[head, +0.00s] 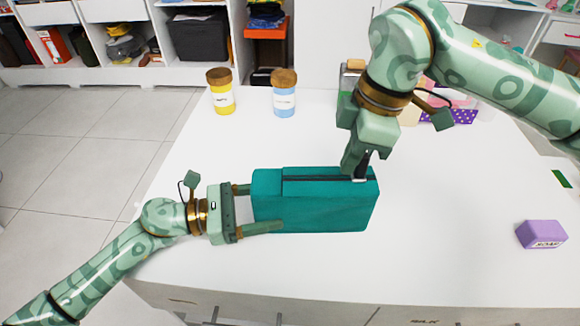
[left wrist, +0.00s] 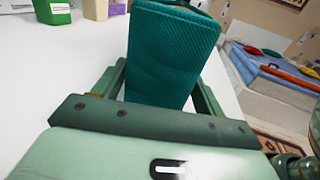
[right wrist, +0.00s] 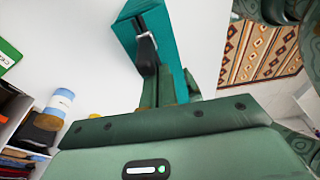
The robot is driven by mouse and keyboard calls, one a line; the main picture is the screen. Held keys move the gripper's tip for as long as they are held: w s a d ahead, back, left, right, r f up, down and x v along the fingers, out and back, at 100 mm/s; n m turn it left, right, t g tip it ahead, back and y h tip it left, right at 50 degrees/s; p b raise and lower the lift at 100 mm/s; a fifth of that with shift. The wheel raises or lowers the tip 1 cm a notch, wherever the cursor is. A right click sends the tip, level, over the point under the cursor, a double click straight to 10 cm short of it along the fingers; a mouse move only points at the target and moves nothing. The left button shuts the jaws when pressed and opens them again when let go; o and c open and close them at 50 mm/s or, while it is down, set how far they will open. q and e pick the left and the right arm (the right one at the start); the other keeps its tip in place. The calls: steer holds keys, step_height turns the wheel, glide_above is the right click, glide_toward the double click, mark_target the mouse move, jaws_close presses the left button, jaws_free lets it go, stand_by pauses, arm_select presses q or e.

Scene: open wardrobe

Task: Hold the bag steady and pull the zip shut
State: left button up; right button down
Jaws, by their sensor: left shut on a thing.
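A teal bag (head: 315,205) lies on the white table, with a dark zip (head: 318,179) along its top. My left gripper (head: 262,207) is shut on the bag's left end, one finger along each long side; the bag also fills the space between its fingers in the left wrist view (left wrist: 168,60). My right gripper (head: 356,160) points down at the zip's right end, at the dark zip pull (head: 362,165). In the right wrist view its fingers (right wrist: 163,82) are close together by the grey slider (right wrist: 146,42). I cannot tell whether they grip the pull.
A yellow jar (head: 222,97) and a blue jar (head: 284,100) with brown lids stand at the back. A purple box (head: 541,235) sits at the right. A purple spotted box (head: 462,112) is behind my right arm. The table in front of the bag is clear.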

steer(key=shift+d, duration=0.65)
steer(key=shift+a, duration=0.7)
step_height(320, 180, up, 8)
stand_by(0.6)
arm_select(q)
steer(key=o, duration=1)
steer(key=shift+o, duration=0.2)
steer(key=shift+a, duration=0.1)
